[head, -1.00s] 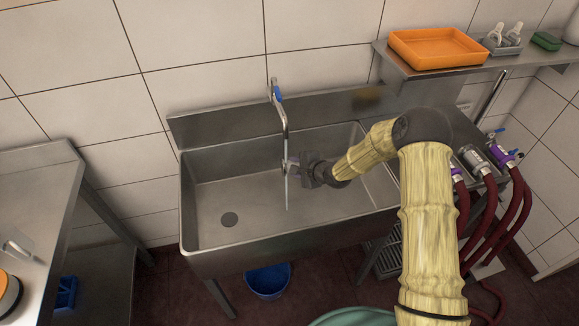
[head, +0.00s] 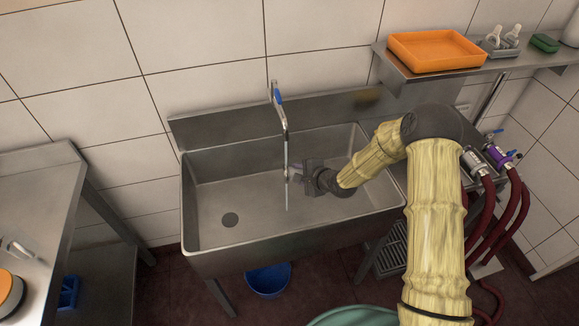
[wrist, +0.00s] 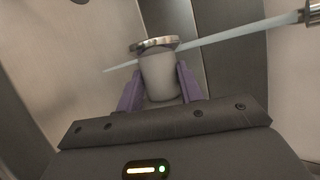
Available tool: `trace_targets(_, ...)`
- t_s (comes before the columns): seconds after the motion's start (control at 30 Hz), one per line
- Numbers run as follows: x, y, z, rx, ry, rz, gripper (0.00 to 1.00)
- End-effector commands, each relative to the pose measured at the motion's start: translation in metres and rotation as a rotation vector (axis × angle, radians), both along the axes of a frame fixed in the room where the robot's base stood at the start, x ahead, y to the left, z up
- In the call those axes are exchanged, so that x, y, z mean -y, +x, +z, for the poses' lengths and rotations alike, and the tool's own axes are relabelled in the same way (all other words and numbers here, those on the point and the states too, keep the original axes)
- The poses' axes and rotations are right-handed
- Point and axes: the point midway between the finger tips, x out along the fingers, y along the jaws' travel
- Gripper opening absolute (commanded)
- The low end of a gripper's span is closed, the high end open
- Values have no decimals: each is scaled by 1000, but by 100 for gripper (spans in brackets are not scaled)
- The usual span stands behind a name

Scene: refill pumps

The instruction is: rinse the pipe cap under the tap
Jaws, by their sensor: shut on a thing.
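The pipe cap (wrist: 158,75) is a pale grey cup shape with a shiny metal rim at its far end. My gripper (wrist: 158,85) is shut on it, a purple finger on each side. In the head view, my gripper (head: 296,174) is inside the sink, with the cap small at its tip beside the water stream (head: 287,195). The tap (head: 280,105) is running. In the wrist view the stream (wrist: 235,34) crosses at the cap near its rim, and the cap hides part of it. I cannot tell how much water touches the cap.
The steel sink (head: 215,200) has free room at left around its drain. An orange tray (head: 432,50) sits on the shelf at upper right. Hoses (head: 515,210) hang at right. A blue bucket (head: 268,280) is below the sink, and a steel table (head: 35,190) stands at left.

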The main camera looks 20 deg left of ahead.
Motion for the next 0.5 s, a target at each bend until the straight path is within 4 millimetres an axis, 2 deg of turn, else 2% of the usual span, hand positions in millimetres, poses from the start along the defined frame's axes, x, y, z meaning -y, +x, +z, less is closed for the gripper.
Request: trace_targets(0.5,16,-26,15,-1,2,-1,7)
